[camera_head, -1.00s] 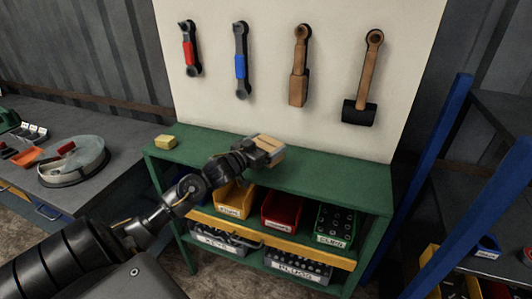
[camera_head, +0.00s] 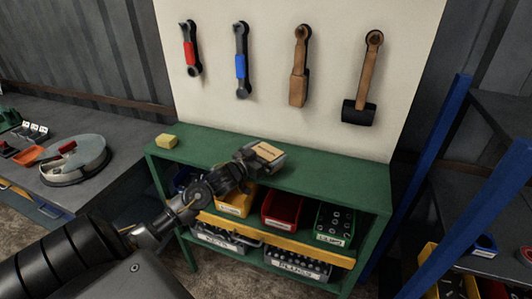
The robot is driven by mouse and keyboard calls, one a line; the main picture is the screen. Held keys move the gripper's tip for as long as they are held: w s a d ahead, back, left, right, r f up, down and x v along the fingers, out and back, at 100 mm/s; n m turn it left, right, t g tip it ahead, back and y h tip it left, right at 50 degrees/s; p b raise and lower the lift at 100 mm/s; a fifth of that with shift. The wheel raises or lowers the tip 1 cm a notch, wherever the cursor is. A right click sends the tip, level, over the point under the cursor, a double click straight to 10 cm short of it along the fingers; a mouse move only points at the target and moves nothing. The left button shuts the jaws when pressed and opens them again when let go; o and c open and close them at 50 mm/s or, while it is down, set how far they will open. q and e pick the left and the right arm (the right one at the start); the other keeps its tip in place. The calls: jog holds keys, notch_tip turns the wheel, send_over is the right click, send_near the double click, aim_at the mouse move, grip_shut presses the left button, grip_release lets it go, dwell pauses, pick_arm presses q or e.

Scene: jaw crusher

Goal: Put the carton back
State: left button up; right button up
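A small tan carton (camera_head: 268,151) is at the green shelf unit's top (camera_head: 325,172), near the middle. My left gripper (camera_head: 264,157) reaches in from the left and appears shut on the carton, its jaws hiding the sides. The carton's upper face shows between the jaws. I cannot tell whether its underside touches the shelf. My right gripper is not in view.
A small yellow block (camera_head: 166,141) sits at the shelf top's left end. Bins, including a red one (camera_head: 282,209), fill the shelves below. Wrenches and hammers hang on the pale board (camera_head: 340,60) behind. The shelf top's right part is clear.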

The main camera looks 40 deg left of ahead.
pick_arm(q)
jog(key=shift+r, duration=0.1)
jog(key=shift+s, duration=0.25)
jog(key=s+b, duration=0.2)
jog(key=s, duration=0.9)
jog(key=shift+s+a, duration=0.25)
jog(key=shift+a, duration=0.1)
